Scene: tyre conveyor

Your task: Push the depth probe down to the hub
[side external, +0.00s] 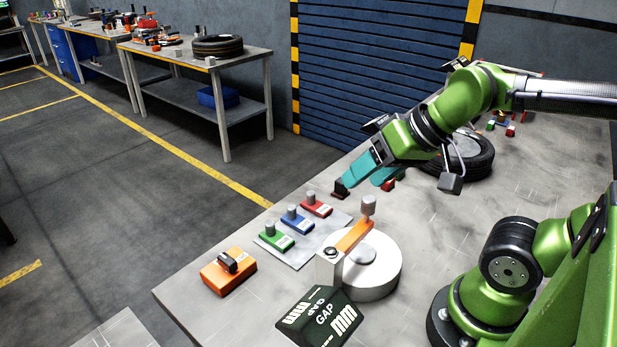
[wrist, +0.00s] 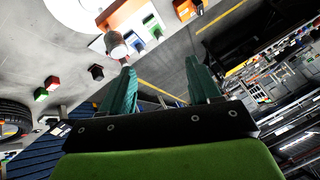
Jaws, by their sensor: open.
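The depth probe shows as a grey cylindrical knob (side external: 369,205) at the raised end of an orange arm (side external: 355,234), hinged on a light upright post. The white round hub (side external: 384,276) lies below the arm, with a grey disc at its centre. The knob (wrist: 116,46) also shows in the wrist view, up and left of the gap between my fingers, with part of the hub (wrist: 80,12) behind. My gripper (side external: 360,183) is open, with teal fingers pointing down and left. It appears empty and apart from the probe; the fingers (wrist: 160,66) are spread in the wrist view.
A dark GAP mm display (side external: 320,318) stands in front of the hub. Green, blue and red blocks with grey knobs (side external: 290,222) sit on a plate at left, beside an orange block (side external: 228,271). A tyre (side external: 470,160) and small blocks lie behind my gripper.

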